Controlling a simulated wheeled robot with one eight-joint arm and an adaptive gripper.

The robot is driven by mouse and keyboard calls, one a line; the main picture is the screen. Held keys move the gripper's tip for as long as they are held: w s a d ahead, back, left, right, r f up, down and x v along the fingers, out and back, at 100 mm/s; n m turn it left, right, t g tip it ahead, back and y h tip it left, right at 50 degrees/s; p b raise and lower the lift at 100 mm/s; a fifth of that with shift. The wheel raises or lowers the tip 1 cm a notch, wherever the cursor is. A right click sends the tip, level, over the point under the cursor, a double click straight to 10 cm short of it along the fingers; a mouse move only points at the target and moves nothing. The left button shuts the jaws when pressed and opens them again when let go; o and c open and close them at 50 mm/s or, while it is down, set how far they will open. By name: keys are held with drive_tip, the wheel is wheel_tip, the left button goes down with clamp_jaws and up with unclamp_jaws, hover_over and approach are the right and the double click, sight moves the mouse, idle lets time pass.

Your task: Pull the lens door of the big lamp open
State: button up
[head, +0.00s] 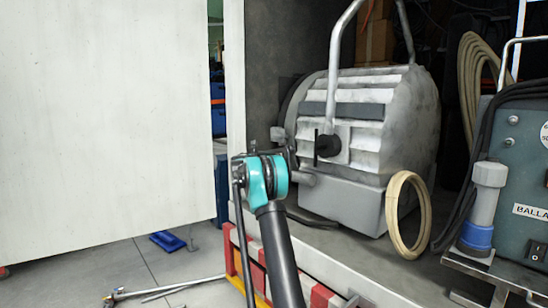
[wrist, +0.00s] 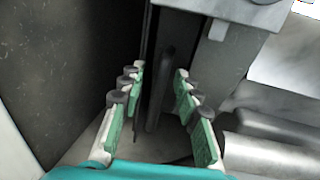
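The big lamp (head: 355,120) is a grey, finned housing under a curved yoke, standing on the truck floor in the head view. Its lens side faces left; the dark round rim (head: 292,105) there is partly hidden by my arm. My gripper (wrist: 160,75) is open, with green pads on both fingers. In the wrist view a thin, dark upright edge and a dark upright bar (wrist: 163,90) stand between or just beyond the fingertips. I cannot tell whether this is the lens door's edge or handle, or whether the fingers touch it. The lens door looks shut or nearly so.
A white panel (head: 100,110) fills the left of the head view. A dark wall (wrist: 60,70) is close on the left in the wrist view. Stands lie on the floor below.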

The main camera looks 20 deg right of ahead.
clamp_jaws()
idle(0.3)
